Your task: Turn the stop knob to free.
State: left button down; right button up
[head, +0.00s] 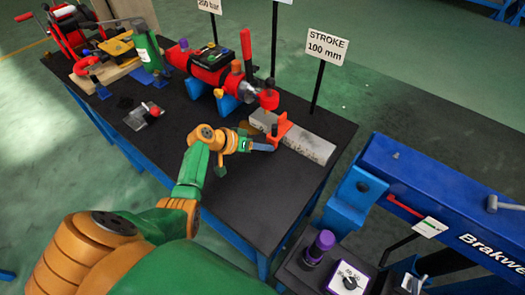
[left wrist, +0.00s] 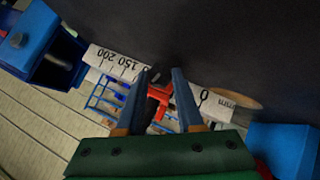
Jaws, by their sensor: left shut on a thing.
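The stop is a small red-orange block (head: 283,127) on a grey scale bar (head: 312,147) near the right end of the black table. My left gripper (head: 271,147) reaches it from the left, its blue fingers at the stop's near side. In the left wrist view the fingers (left wrist: 160,78) stand slightly apart, with the red stop (left wrist: 160,97) between them. A small dark knob (left wrist: 155,77) shows between the fingertips, and the gripper is shut on it. The knob's pointer or marking is too small to read. The white scale (left wrist: 118,65) shows 200, 150 and 0.
A red cylinder (head: 208,68) on blue supports and a red upright handle (head: 246,55) stand behind the bar. A "STROKE 100 mm" sign (head: 326,46) rises behind it. A blue Brakwell beam (head: 440,195) is at right. The table's front middle (head: 235,195) is clear.

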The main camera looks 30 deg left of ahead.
pick_arm(q)
jog(key=h+b, duration=0.1)
jog(key=n+b, duration=0.1)
jog(key=shift+w+a+f+h+b, duration=0.1)
jog(key=shift+a+f+h+b, duration=0.1)
jog(key=shift+h+b, duration=0.15)
jog(key=shift+r+h+b, duration=0.15)
jog(key=shift+h+b, duration=0.2)
jog(key=shift+h, duration=0.1)
jog(key=c, duration=0.5)
grip_release()
jog(key=shift+c, duration=0.2)
jog(key=shift+d, duration=0.15)
